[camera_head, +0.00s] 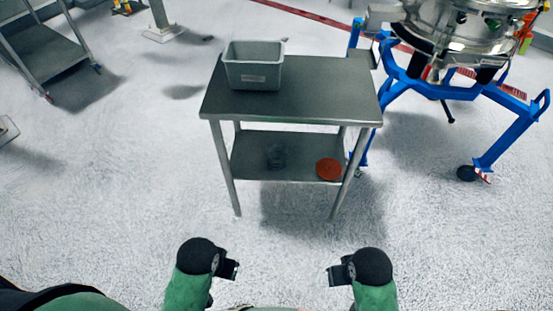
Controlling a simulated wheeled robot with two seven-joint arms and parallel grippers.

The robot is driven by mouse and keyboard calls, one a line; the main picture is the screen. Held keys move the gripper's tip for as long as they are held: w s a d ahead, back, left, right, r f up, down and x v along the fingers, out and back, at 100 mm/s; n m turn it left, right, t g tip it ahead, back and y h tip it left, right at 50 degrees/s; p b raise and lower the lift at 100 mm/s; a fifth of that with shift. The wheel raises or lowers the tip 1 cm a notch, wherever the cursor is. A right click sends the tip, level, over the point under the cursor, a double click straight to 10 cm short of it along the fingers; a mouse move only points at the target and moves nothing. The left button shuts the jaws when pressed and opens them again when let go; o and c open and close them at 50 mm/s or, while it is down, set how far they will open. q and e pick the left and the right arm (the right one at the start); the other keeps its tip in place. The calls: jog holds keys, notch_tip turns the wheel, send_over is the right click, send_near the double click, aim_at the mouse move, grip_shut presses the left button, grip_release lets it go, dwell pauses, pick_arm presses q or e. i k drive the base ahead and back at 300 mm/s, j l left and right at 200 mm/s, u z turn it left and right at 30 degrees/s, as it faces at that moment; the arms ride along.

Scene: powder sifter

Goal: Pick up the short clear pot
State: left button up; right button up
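A small, dark, see-through shape that looks like the short clear pot (276,157) stands on the lower shelf (248,168) of the metal table. It is faint against the shelf and its rim is hard to make out. My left gripper (233,269) and my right gripper (334,274) are low in the picture, in front of the table and well apart from the pot. They point inward toward each other. Their fingers are too small and dark to tell whether they are open or shut. Nothing shows held in either one.
A grey metal bin (253,76) sits on the table top (320,90). A round orange-red object (328,169) lies on the lower shelf, right of the pot. The sifter's blue frame (500,140) stands at the right. A cart (45,55) is at the upper left. Floor before the table is clear.

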aim_at(276, 154)
jog(key=u, duration=0.3)
jog(key=l+u, duration=0.5)
jog(key=l, duration=0.25)
jog(key=l+u, duration=0.45)
jog(key=l, duration=1.05)
jog(key=k+l+u, duration=0.1)
jog(key=l, duration=0.65)
jog(key=k+l, duration=0.1)
jog(key=l, duration=0.85)
jog(key=i+u, duration=0.05)
